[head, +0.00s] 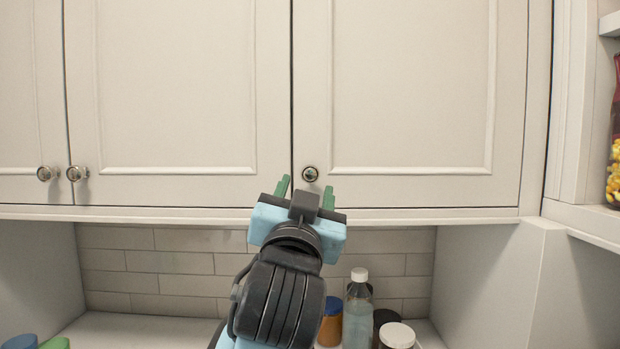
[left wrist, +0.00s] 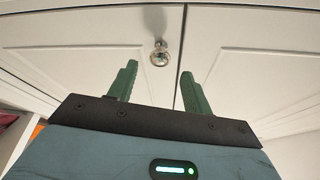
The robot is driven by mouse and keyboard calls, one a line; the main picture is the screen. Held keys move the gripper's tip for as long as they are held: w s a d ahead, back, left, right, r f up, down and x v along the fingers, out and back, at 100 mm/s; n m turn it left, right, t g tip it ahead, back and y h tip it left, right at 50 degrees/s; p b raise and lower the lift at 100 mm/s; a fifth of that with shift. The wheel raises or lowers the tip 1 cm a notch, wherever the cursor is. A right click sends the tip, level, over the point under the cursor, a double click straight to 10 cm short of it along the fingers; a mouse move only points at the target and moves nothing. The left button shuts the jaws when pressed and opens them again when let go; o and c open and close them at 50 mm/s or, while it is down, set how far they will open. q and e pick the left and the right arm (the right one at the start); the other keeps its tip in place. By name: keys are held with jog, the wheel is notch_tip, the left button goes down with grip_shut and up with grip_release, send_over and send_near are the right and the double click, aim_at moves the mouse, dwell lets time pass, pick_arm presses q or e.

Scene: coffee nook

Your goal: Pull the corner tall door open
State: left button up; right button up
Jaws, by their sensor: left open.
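The door (head: 410,90) is a cream panelled cabinet door, closed, right of the middle gap in the head view. Its round metal knob (head: 310,174) sits at its lower left corner. The knob also shows in the left wrist view (left wrist: 159,56), just beyond and between the fingertips. My left gripper (head: 306,184) is open, its green fingers pointing up at the door, one to each side of the knob in the picture. The fingers are not closed on the knob, and I cannot tell how far off they are in depth. My right gripper is not in view.
A neighbouring closed door (head: 180,90) and further knobs (head: 76,173) are at left. Below, a clear bottle (head: 357,310), an orange jar (head: 330,322) and a white-lidded jar (head: 397,336) stand on the counter. An open shelf (head: 590,222) is at right.

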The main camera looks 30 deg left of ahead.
aim_at(310, 175)
pick_arm(q)
jog(key=shift+x, duration=2.45)
jog(key=shift+f, duration=0.1)
grip_shut()
